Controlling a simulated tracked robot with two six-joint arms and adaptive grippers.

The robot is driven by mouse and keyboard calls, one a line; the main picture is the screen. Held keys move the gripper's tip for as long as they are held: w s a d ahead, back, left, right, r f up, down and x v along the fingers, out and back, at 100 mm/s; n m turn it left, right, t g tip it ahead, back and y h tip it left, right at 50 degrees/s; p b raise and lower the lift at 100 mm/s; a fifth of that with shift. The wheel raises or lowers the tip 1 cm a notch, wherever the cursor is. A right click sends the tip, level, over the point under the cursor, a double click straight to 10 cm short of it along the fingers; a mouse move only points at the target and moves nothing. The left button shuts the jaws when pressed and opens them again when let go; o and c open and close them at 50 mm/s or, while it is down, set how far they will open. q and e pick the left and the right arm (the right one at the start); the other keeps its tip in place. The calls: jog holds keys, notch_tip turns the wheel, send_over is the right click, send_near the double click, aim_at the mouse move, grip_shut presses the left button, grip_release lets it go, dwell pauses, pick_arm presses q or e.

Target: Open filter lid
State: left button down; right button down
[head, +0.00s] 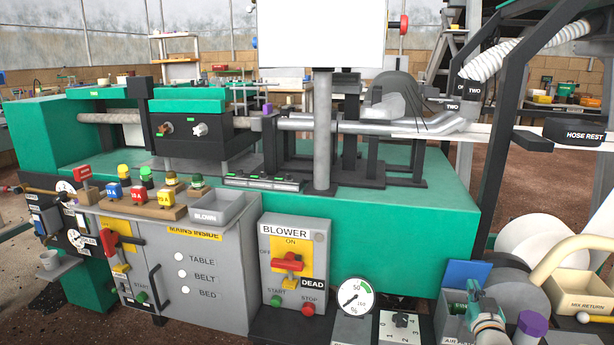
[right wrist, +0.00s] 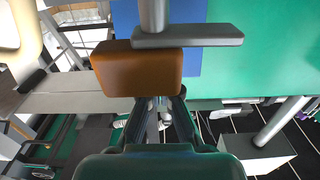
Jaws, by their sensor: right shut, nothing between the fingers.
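My right gripper (head: 474,289) is low at the right in the head view, in front of a blue panel (head: 464,271). In the right wrist view its dark fingers (right wrist: 159,102) are together and empty. Their tips are at the lower edge of an orange-brown block (right wrist: 138,72); I cannot tell whether they touch it. A grey bar (right wrist: 188,37) on a post lies just beyond the block. No part is clearly readable as the filter lid; a label near the gripper, beginning "AIR" (head: 453,340), is partly hidden. My left gripper is not in view.
A green machine (head: 400,225) fills the middle. The blower switch box (head: 293,262) and a round gauge (head: 355,296) stand in front. A beige bin marked MIX RETURN (head: 582,303), a beige tube (head: 570,250) and a purple-capped container (head: 531,325) crowd the gripper's right side.

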aim_at(469, 266)
jog(key=shift+r+b+x, duration=0.15)
jog(key=shift+b+x, duration=0.1)
jog(key=shift+x, duration=0.85)
jog(key=shift+r+b+x, duration=0.15)
jog(key=shift+b+x, duration=0.05)
jog(key=shift+x, duration=0.85)
jog(key=shift+w+r, duration=0.4)
jog(key=shift+r, duration=0.5)
jog(key=shift+w+r, duration=0.3)
jog(key=shift+r, duration=0.15)
jog(key=shift+w+r+b, duration=0.15)
jog(key=shift+w+b, duration=0.15)
jog(key=shift+w, duration=0.15)
jog(key=shift+f+b, duration=0.35)
jog(key=shift+f, duration=0.05)
jog(key=shift+s+f+b, duration=0.4)
jog(key=shift+s+b, duration=0.15)
jog(key=shift+s, duration=0.35)
jog(key=shift+a+f, duration=0.2)
jog(key=shift+f, duration=0.1)
jog(key=shift+s+f+b, duration=0.1)
jog(key=shift+s+b, duration=0.1)
jog(key=shift+b, duration=0.15)
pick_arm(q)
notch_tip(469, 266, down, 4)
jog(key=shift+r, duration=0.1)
pick_arm(e)
jog(key=shift+s+r, duration=0.2)
jog(key=shift+r, duration=0.05)
